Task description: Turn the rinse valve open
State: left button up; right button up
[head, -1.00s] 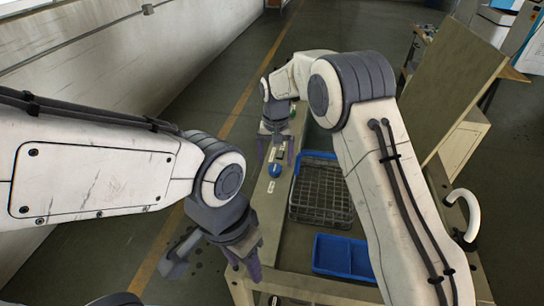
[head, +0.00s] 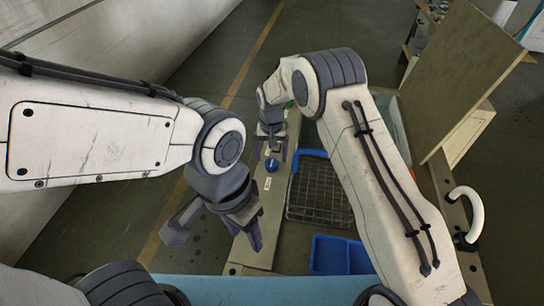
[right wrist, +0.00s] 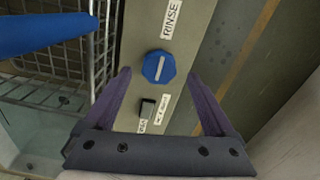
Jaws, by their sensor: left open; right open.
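The rinse valve is a blue faceted knob (right wrist: 158,67) with a white line across its face, on a beige panel strip. The line runs nearly along the strip, tilted slightly. A RINSE label (right wrist: 173,18) sits just beyond it. In the head view the knob (head: 271,165) is just below my right gripper (head: 270,151). In the right wrist view my right gripper (right wrist: 158,74) is open, with one finger on each side of the knob and gaps to it; I cannot tell the exact height. My left gripper (head: 252,236) is open and empty, over the strip's near end.
A small dark switch (right wrist: 148,106) with labels sits beside the knob, between the fingers. A wire basket with a blue rim (head: 318,192) lies right of the strip. A blue bin (head: 340,254) is nearer. A white curved pipe (head: 467,214) stands at right.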

aim_at(272, 165)
jog(key=shift+f, duration=1.25)
jog(key=c, duration=1.4)
jog(key=shift+o, duration=0.2)
